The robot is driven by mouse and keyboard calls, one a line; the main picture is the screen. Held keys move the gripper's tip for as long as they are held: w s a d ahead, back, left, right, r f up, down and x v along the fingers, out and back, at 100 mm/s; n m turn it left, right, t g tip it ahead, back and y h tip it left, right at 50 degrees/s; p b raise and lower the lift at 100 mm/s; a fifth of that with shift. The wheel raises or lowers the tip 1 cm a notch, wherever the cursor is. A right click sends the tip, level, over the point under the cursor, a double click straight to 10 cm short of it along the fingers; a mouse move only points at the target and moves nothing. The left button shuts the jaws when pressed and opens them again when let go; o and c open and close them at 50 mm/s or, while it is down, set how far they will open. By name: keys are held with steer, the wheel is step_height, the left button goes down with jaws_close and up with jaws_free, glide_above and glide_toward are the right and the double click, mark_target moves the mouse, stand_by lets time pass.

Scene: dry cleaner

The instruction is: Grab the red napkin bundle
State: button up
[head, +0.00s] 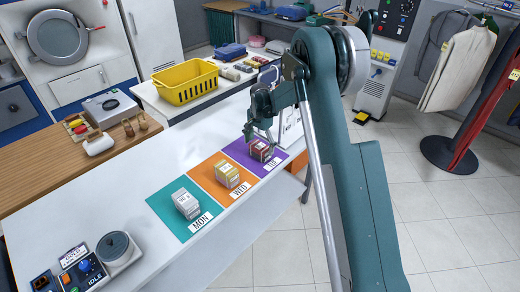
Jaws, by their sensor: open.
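The red napkin bundle (261,151) is a small dark red block with a pale label on the purple mat (242,154) on the white counter. My gripper (258,136) is open and sits at the bundle, its fingers pointing down around or just above its top. I cannot tell whether the fingers touch it. A yellow bundle (227,175) lies on the orange mat (209,182) marked WED. A white-grey bundle (187,204) lies on the teal mat (165,209) marked MON. The purple mat's label is hard to read.
A yellow basket (185,92) stands on a counter behind. A grey round device (116,249) and a control box (83,271) stand at the front left. My arm covers the counter's right end. The white counter (130,185) left of the mats is clear.

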mark_target(260, 146)
stand_by(0.5)
steer(key=c, duration=1)
steer(key=shift+r, duration=5.05)
